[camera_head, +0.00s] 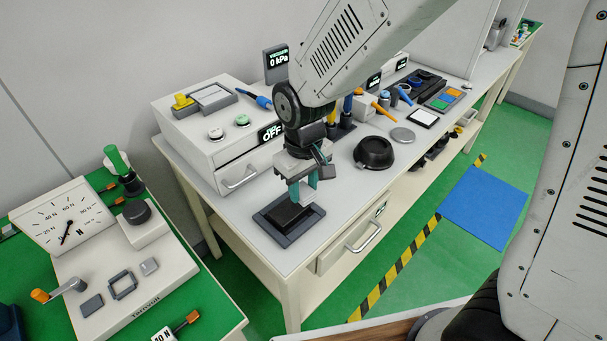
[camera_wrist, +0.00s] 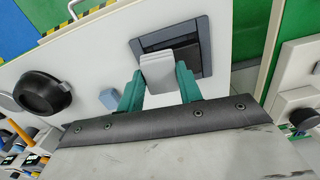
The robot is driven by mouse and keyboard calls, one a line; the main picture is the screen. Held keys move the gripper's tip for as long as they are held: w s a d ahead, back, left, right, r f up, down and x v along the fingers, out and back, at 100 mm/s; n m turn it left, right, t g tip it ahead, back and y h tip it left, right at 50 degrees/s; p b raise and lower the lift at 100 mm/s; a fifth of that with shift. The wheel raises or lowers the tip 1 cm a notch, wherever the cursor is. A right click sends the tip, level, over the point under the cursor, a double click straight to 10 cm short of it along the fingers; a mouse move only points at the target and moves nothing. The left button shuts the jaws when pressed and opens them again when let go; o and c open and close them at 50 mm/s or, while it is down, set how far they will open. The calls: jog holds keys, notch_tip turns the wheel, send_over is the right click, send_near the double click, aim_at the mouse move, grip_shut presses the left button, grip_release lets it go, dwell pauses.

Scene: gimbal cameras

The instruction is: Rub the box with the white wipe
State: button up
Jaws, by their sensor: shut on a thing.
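My gripper (camera_head: 303,192) has teal fingers and is shut on the white wipe (camera_wrist: 157,73), a pale block between the fingertips. It also shows in the wrist view (camera_wrist: 160,90). The wipe (camera_head: 294,190) hangs at the fingers in the head view. In the wrist view the wipe covers part of the box (camera_wrist: 184,54). I cannot tell whether the wipe touches the box.
A white cabinet (camera_head: 197,152) with a drawer stands behind on the left. The white table (camera_head: 330,195) is clear between frame and bowl.

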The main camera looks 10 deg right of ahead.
jog(key=shift+r, duration=1.6)
jog(key=shift+f, duration=0.1)
